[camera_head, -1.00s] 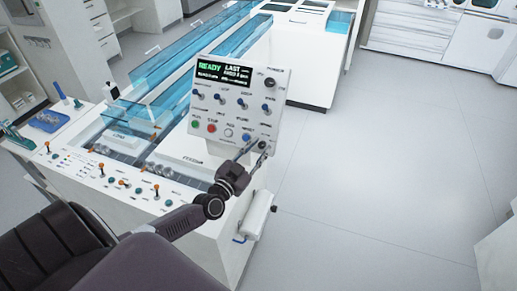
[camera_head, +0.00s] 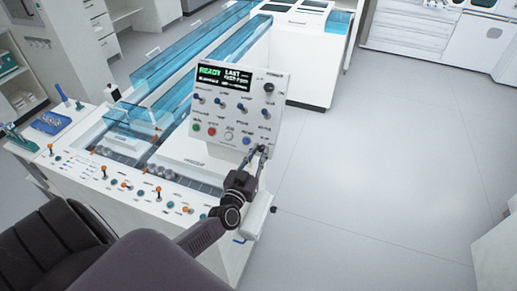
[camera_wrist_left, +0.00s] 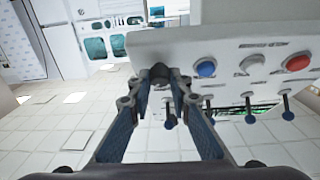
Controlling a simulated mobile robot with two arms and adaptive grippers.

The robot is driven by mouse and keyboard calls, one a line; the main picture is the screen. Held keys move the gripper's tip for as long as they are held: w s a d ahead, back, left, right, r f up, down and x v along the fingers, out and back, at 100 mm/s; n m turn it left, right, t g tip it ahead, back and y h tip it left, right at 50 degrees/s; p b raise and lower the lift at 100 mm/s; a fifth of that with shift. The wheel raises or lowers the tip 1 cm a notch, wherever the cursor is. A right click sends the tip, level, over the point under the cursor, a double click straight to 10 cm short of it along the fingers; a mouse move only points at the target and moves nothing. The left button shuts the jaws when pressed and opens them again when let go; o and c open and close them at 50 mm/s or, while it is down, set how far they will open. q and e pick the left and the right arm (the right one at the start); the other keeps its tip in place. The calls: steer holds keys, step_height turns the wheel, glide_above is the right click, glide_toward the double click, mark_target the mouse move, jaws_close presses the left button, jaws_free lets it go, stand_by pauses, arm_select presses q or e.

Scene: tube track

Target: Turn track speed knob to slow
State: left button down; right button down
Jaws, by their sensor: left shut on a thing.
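The white control panel (camera_head: 240,105) stands tilted on the machine, with a lit screen reading READY (camera_head: 223,76). A dark knob (camera_wrist_left: 159,72) sits at its lower right corner; its label is too small to read. My left gripper (camera_head: 260,152) reaches this corner from below. In the left wrist view my left gripper (camera_wrist_left: 159,84) has one finger on each side of the knob and is shut on it. The fingers hide most of the knob in the head view, so I cannot tell its setting. My right gripper is not in view.
Another dark knob (camera_head: 269,87) is at the panel's upper right. Blue (camera_head: 246,140), white (camera_head: 229,136) and red (camera_head: 212,132) buttons lie left of the gripper, with toggle switches above. Blue clear covers (camera_head: 180,60) line the track. The floor (camera_head: 370,160) to the right is clear.

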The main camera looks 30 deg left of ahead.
arm_select(q)
steer(key=n+y+p, duration=0.1)
steer(key=n, duration=0.1)
steer(key=n+g+y+p, duration=0.1)
steer(key=n, duration=0.2)
steer(key=n+g+y+p, duration=0.1)
steer(key=n+y, duration=0.1)
steer(key=shift+w+d+r, duration=0.1)
steer(key=shift+d+r, duration=0.05)
steer(key=shift+d, duration=0.15)
steer(key=shift+d+n+g+y+p, duration=0.1)
steer(key=shift+n+g+y+p, duration=0.65)
steer(key=shift+n, duration=1.45)
steer(key=c, duration=1.8)
jaws_free()
steer(key=shift+o, duration=0.2)
